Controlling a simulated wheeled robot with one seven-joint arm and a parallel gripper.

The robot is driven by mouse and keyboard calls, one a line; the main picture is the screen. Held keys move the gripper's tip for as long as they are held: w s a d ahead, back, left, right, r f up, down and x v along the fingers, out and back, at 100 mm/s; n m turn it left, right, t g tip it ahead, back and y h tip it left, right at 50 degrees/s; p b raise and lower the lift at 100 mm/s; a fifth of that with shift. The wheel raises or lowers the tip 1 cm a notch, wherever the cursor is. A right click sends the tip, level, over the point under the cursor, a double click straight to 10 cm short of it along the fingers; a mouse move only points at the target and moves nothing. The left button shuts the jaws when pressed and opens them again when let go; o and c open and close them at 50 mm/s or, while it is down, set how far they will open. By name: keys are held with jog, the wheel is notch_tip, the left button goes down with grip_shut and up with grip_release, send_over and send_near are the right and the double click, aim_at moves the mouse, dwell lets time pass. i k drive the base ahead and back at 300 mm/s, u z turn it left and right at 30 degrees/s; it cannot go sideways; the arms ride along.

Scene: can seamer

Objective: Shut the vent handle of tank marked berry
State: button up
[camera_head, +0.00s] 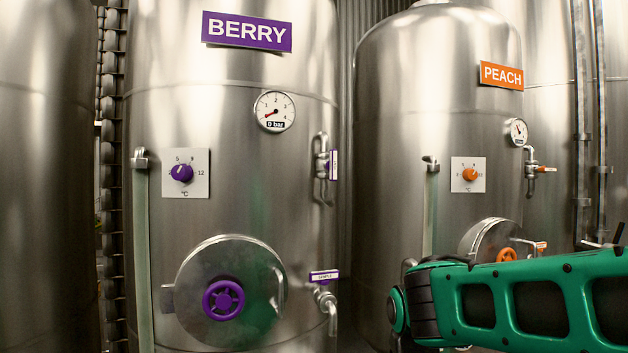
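The berry tank (235,130) is a large steel cylinder with a purple BERRY sign (247,32). On its right side is a bent steel pipe valve (322,168) with a purple and white handle (333,165), which looks like the vent handle. This handle stands upright, seen nearly edge-on, so its lettering is not readable. Lower down, a purple handle labelled SAMPLE (324,276) lies roughly level on a tap (328,303). My green arm reaches in at the lower right, in front of the peach tank. My gripper is not in view.
The berry gauge (274,111) reads 0 bar. A purple dial (181,173) and round hatch (230,290) are on its front. The peach tank (435,90) stands to the right, with an orange-handled valve (545,169). A narrow gap separates the tanks.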

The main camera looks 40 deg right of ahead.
aim_at(331, 165)
jog(key=u, duration=0.05)
jog(key=k, duration=1)
jog(key=u, duration=1.1)
jog(key=i, duration=1.45)
jog(key=z, duration=1.3)
